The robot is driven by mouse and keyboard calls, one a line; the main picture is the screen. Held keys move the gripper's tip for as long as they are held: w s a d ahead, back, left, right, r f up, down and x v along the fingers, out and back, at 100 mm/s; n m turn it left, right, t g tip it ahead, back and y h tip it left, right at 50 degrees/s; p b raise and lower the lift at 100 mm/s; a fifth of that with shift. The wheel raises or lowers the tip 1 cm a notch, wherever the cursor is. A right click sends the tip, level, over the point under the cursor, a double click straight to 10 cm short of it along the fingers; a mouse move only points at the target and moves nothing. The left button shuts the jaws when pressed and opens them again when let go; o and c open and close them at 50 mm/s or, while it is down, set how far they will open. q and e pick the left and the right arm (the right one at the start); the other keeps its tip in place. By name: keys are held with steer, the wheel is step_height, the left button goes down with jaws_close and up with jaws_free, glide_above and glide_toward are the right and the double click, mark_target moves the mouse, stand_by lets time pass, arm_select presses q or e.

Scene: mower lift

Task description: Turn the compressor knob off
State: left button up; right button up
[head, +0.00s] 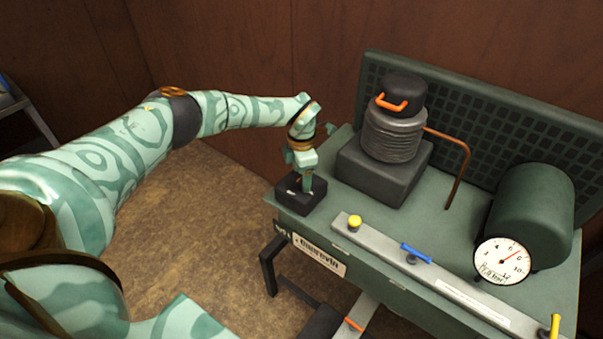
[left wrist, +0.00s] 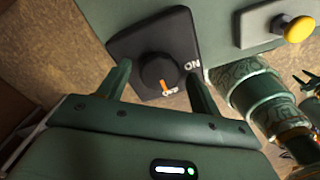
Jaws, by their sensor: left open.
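The compressor knob (left wrist: 158,70) is a round black dial on a black switch box (left wrist: 128,25), which also shows in the head view (head: 312,202) at the left end of the green compressor bench. The knob's orange mark points at the OFF label, and the ON label sits to its right. My left gripper (head: 305,184) is over the box, pointing down. In the left wrist view my left gripper (left wrist: 160,84) is open, with one finger on each side of the knob. I cannot tell whether the fingers touch it.
A grey rail on the bench carries a yellow button (head: 355,222) and a blue valve handle (head: 416,253). Behind them stand a compressor with a black cap (head: 405,90), a copper pipe (head: 458,172), a green tank (head: 532,215) and a gauge (head: 502,261). Brown floor lies left of the bench.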

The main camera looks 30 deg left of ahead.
mark_target(301, 177)
arm_select(q)
step_height(301, 177, up, 16)
steer(key=p, duration=0.2)
steer(key=shift+p, duration=0.4)
